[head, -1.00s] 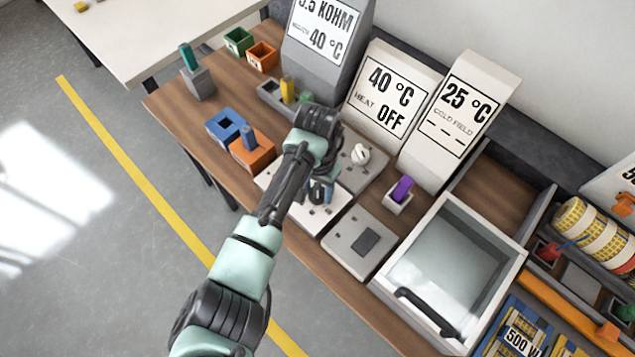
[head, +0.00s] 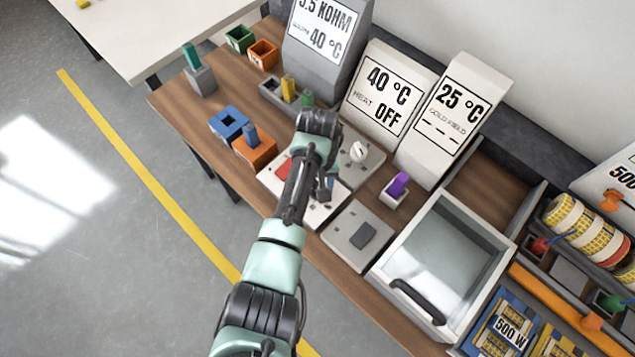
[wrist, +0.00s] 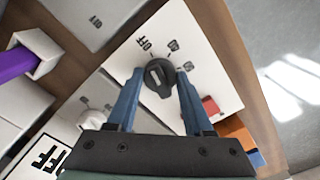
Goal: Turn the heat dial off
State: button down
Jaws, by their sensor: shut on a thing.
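The heat dial (wrist: 160,77) is a round black knob on a white plate (wrist: 205,50) in the wrist view. OFF, 40 and another number are printed around it. My gripper (wrist: 160,74) has its two blue fingers on opposite sides of the dial, shut on it. The exact dial setting is hard to read. In the head view my arm hides the dial, and only parts of the white plate (head: 322,212) show. The heat display (head: 383,95) reads 40 °C, HEAT OFF.
A second, white knob (head: 358,152) is close behind my gripper. A purple piece (head: 398,184) in a white holder and a grey box (head: 358,237) with a dark pad stand to the right. Orange and blue blocks (head: 255,148) are to the left.

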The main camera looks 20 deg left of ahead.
dwell(0.3)
jog(key=shift+c, duration=1.5)
grip_release()
jog(key=shift+r, duration=0.1)
notch_tip(320, 180, up, 13)
jog(key=shift+b, duration=0.45)
